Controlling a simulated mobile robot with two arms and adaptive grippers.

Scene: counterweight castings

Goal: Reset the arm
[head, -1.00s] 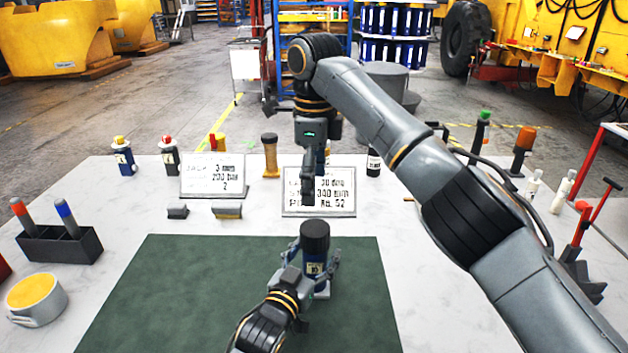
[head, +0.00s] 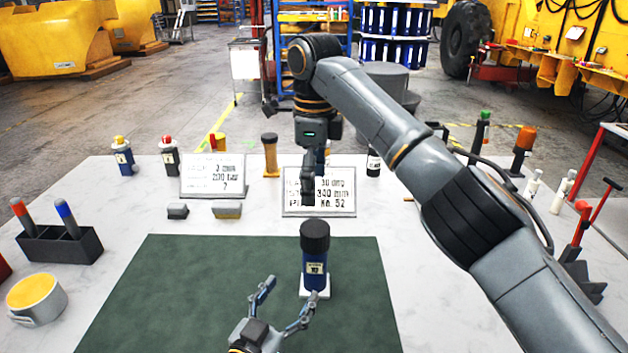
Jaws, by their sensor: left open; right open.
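My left gripper (head: 284,306) is low in the head view, over the green mat (head: 180,290). Its fingers are spread and empty. A dark blue bottle with a black cap (head: 315,262) stands upright on a small white base on the mat, just beyond and to the right of the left gripper, apart from its palm. My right gripper (head: 309,190) hangs pointing down in front of the right-hand sign (head: 340,208), partly covering its text. Its fingers look narrow from this side and hold nothing that I can see.
Behind the mat stand a left-hand sign (head: 212,190), two spray bottles (head: 122,158) and a tan bottle (head: 270,158). A marker holder (head: 62,246) and a yellow-topped tin (head: 38,299) are at left. Red-handled tools (head: 580,225) are at right. The mat's left half is clear.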

